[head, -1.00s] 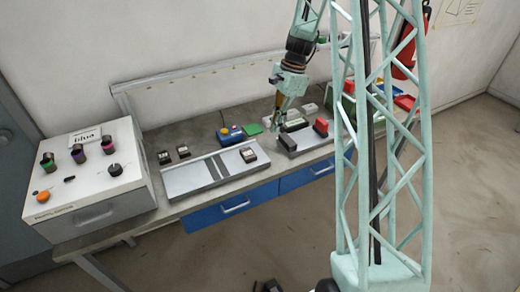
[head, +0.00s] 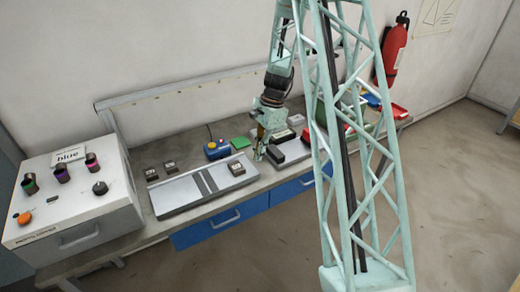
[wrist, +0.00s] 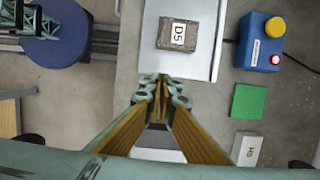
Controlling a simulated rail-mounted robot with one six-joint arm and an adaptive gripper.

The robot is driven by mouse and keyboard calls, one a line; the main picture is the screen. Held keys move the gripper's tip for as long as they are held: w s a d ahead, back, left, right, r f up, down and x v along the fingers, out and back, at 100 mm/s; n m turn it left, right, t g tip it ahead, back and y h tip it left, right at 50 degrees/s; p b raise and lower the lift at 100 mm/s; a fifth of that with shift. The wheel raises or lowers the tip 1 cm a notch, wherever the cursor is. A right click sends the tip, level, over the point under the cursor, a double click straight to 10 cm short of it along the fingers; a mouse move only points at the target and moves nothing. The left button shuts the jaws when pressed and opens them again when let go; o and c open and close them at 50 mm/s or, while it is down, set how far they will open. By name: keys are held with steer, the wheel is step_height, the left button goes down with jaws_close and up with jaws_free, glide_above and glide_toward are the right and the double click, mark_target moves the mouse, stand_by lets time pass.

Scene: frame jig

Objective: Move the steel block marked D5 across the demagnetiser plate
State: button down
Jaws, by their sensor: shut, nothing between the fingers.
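The steel block marked D5 (wrist: 178,38) is a dark grey block with a white label. It lies near the right end of the pale demagnetiser plate (head: 172,197), right of the plate's two dark stripes. The block also shows in the head view (head: 237,168), where its label is too small to read. My gripper (head: 259,157) is just off the plate's right end, apart from the block. In the wrist view my fingertips (wrist: 160,79) are together and empty, with D5 beyond them.
A blue box with a yellow button (wrist: 264,42), a green pad (wrist: 249,101) and a pale labelled block (wrist: 246,148) lie beside my gripper. Two dark blocks (head: 151,174) (head: 170,167) sit behind the plate. A white control box (head: 72,205) stands at the left.

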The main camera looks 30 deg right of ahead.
mark_target(237, 169)
steer(key=shift+x, duration=0.8)
steer(key=shift+a+f, duration=0.1)
steer(key=shift+a, duration=0.25)
steer(key=shift+w+a, duration=0.15)
steer(key=shift+a, duration=1.5)
